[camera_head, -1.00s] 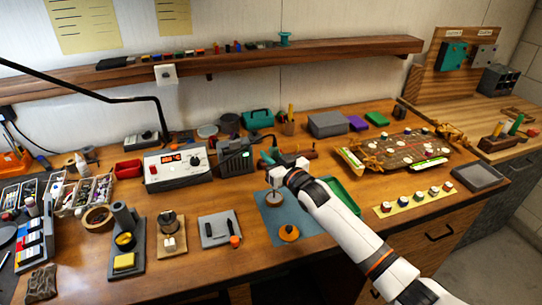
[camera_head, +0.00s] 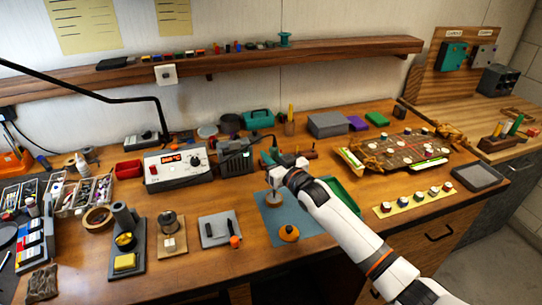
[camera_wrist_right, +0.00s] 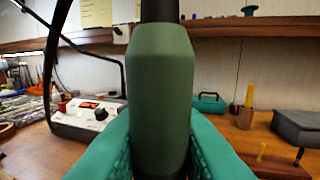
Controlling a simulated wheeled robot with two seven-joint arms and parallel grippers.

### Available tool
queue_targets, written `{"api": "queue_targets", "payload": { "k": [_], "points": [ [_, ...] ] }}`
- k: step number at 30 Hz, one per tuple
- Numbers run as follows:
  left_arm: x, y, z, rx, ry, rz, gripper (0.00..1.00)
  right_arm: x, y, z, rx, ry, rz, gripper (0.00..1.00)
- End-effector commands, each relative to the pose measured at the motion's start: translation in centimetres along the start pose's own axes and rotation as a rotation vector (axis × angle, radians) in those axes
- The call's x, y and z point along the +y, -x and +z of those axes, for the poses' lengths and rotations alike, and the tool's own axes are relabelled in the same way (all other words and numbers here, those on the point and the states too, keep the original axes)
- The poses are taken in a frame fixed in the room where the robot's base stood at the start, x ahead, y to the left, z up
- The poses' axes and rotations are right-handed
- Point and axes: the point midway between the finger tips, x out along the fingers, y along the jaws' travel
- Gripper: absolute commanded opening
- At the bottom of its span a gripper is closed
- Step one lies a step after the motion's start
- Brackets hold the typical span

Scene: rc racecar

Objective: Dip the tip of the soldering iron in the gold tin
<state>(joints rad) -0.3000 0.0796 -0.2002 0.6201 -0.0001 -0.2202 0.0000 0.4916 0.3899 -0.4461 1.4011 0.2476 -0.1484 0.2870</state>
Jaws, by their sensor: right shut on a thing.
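My right gripper (camera_head: 270,160) is shut on the thick dark green handle (camera_wrist_right: 160,85) of the soldering iron, which stands about upright between teal fingers in the right wrist view. A dark cable loops at the left of that view. In the head view the gripper is over the back of the blue mat (camera_head: 268,222). A small round tin (camera_head: 274,199) sits on the mat just below the gripper. The iron's tip is too small to tell, so I cannot say if it touches the tin. A gold-orange round piece (camera_head: 289,234) lies nearer the front. My left gripper is out of view.
The soldering station (camera_head: 178,167) and a dark grey unit (camera_head: 235,156) stand left of the gripper. A green tray (camera_head: 345,196) is to the right, partly behind my arm. A grey pad (camera_head: 219,229) lies left of the mat. The front bench edge is mostly clear.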

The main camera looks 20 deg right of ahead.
Motion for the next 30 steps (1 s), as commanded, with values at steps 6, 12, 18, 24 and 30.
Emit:
{"api": "queue_targets", "payload": {
  "k": [6, 12, 18, 24, 30],
  "points": [
    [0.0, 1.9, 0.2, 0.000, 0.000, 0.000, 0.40, 0.0, 0.0, 2.2, -0.002, 0.001, 0.000, 0.00],
    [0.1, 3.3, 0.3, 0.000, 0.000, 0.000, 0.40, 0.0, 0.0, 3.8, -0.003, 0.001, 0.000, 0.00],
    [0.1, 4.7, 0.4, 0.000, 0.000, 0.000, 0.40, 0.0, 0.0, 5.4, -0.003, 0.001, 0.000, 0.00],
    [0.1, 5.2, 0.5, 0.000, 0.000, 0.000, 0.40, 0.0, 0.0, 6.0, -0.003, 0.001, 0.000, 0.00],
    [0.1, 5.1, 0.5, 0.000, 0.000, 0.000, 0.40, 0.0, 0.0, 5.9, -0.003, 0.001, 0.000, 0.00]
  ]
}}
